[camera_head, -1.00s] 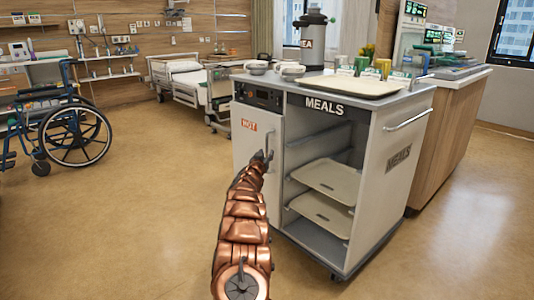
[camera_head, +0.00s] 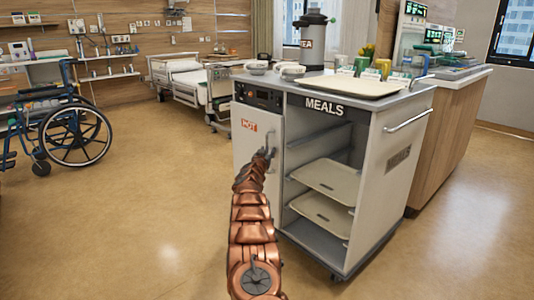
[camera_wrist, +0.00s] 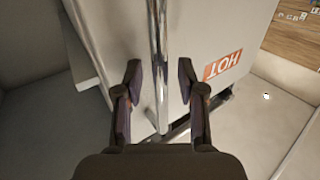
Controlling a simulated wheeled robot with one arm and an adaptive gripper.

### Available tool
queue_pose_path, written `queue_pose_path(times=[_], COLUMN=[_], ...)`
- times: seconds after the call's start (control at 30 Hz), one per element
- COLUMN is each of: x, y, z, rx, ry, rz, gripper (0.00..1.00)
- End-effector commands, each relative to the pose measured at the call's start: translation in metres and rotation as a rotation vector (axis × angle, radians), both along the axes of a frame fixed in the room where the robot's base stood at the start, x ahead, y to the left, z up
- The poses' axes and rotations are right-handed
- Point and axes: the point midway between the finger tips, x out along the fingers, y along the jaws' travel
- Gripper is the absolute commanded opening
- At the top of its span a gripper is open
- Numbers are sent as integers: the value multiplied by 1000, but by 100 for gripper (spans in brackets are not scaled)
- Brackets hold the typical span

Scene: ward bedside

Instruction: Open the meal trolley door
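The meal trolley (camera_head: 395,155) stands in front of me, labelled MEALS. Its white door (camera_head: 250,165), with a red HOT label (camera_head: 249,126), is on the left front and looks closed in the head view. A vertical metal handle (camera_head: 271,165) is near the door's right edge. My gripper (camera_head: 265,153) is at the handle. In the wrist view, the handle bar (camera_wrist: 157,50) runs between the two fingers of my gripper (camera_wrist: 160,80). The fingers are apart, with a gap on each side of the bar. My arm hides part of the lower door.
Open shelves with trays (camera_head: 325,180) are right of the door. A tray (camera_head: 350,87), bowls and an urn (camera_head: 312,40) are on top. A wheelchair (camera_head: 70,130) stands far left, and a bed (camera_head: 185,80) behind. The floor left of the trolley is clear.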

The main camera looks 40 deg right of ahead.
Motion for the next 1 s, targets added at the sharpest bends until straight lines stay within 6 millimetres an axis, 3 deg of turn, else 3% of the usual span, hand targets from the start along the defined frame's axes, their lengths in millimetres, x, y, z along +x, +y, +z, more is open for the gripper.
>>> queue_pose_path(times=[0.07, 0.43, 1.0], x=[0, 0, 0], y=[0, 0, 0], z=[0, 0, 0], rx=[0, 0, 0], ry=[0, 0, 0], rz=[0, 0, 0], gripper=[38, 0, 0])
